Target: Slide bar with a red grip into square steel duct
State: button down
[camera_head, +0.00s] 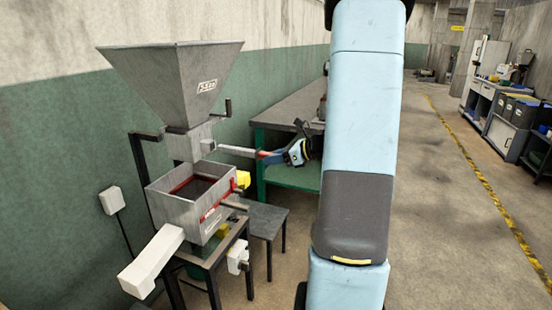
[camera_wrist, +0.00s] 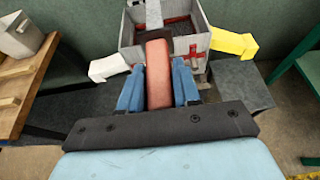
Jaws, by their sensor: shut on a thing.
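My gripper (camera_head: 270,157) is shut on the red grip (camera_wrist: 158,75) of the bar; its blue fingers press the grip from both sides in the wrist view. The bar (camera_head: 236,151) is pale grey and points left, nearly level, toward the square steel duct (camera_head: 180,147) under the hopper. Its far end appears at or close to the duct's right side; I cannot tell whether it is inside. In the wrist view the bar (camera_wrist: 154,14) runs away from me over the open box, and the duct cannot be made out there.
A grey hopper (camera_head: 175,75) tops the machine. Below is an open grey box (camera_head: 190,208) with red inside edges, a white chute (camera_head: 152,260) and a yellow piece (camera_wrist: 234,43). A green-framed bench (camera_head: 290,108) stands behind my gripper.

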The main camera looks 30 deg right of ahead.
aim_at(239, 149)
jog(key=shift+w+a, duration=0.3)
jog(key=shift+w, duration=0.05)
dwell(0.6)
jog(key=shift+w+a, duration=0.65)
jog(key=shift+w, duration=0.2)
jog(key=shift+w+a, duration=0.1)
jog(key=shift+w, duration=0.05)
jog(key=shift+w+a, duration=0.75)
jog(key=shift+w, duration=0.2)
jog(key=shift+w+a, duration=0.2)
jog(key=shift+w, duration=0.05)
dwell(0.4)
jog(key=shift+w+a, duration=0.75)
jog(key=shift+w, duration=0.2)
jog(key=shift+w+a, duration=0.7)
jog(key=shift+w, duration=0.2)
jog(key=shift+w+a, duration=1.2)
jog(key=shift+w, duration=0.3)
dwell(1.1)
